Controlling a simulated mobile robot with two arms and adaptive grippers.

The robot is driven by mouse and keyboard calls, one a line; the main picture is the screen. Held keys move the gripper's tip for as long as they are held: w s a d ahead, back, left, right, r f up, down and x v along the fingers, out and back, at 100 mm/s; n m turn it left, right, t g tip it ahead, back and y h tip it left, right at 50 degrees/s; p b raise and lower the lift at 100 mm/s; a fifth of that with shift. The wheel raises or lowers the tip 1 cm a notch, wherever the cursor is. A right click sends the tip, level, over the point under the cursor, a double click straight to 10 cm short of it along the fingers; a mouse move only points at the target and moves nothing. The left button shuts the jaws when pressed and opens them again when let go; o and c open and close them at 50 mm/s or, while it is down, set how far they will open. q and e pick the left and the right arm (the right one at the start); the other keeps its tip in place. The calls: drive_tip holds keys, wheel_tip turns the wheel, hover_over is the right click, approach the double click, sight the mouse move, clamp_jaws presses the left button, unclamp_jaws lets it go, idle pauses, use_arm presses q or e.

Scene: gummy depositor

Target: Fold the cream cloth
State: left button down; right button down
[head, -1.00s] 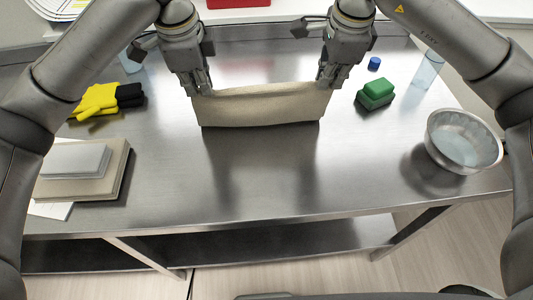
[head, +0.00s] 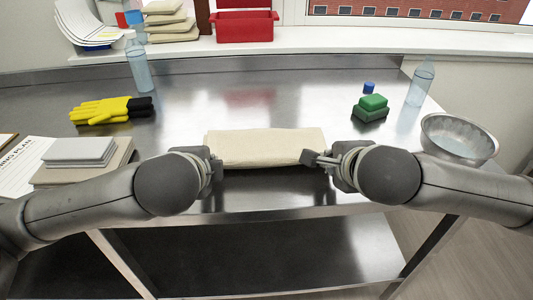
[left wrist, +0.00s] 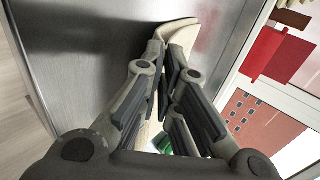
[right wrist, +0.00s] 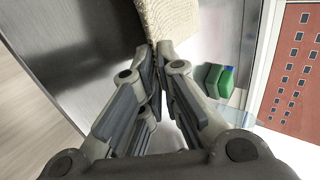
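The cream cloth (head: 265,147) is a long, flat folded strip across the middle of the steel table near its front edge. My left gripper (head: 216,165) is at its left end, fingers close together on the near left corner; the cloth runs out past the fingertips in the left wrist view (left wrist: 181,35). My right gripper (head: 310,158) is at the near right corner, its fingertips pinched on the edge; the cloth also shows beyond the fingertips in the right wrist view (right wrist: 168,18). Whether the near edge touches the table I cannot tell.
Green blocks (head: 371,107), a blue cap (head: 369,87), a bottle (head: 420,84) and a metal bowl (head: 458,140) stand right. Another bottle (head: 138,65) stands behind. The table (head: 250,105) behind the cloth is clear.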

use_arm(q)
drive_tip(key=shift+s+f+t, duration=0.3)
drive_tip(key=shift+s+f, duration=0.05)
drive_tip(key=shift+s, duration=0.1)
use_arm(e)
drive_tip(key=shift+s+f+t, duration=0.3)
drive_tip(key=shift+s+f, duration=0.05)
drive_tip(key=shift+s, duration=0.1)
use_arm(q)
drive_tip(key=c, duration=1.4)
unclamp_jaws()
use_arm(e)
drive_tip(key=c, duration=1.4)
unclamp_jaws()
use_arm(q)
drive_tip(key=shift+o, duration=0.2)
use_arm(e)
drive_tip(key=shift+o, duration=0.2)
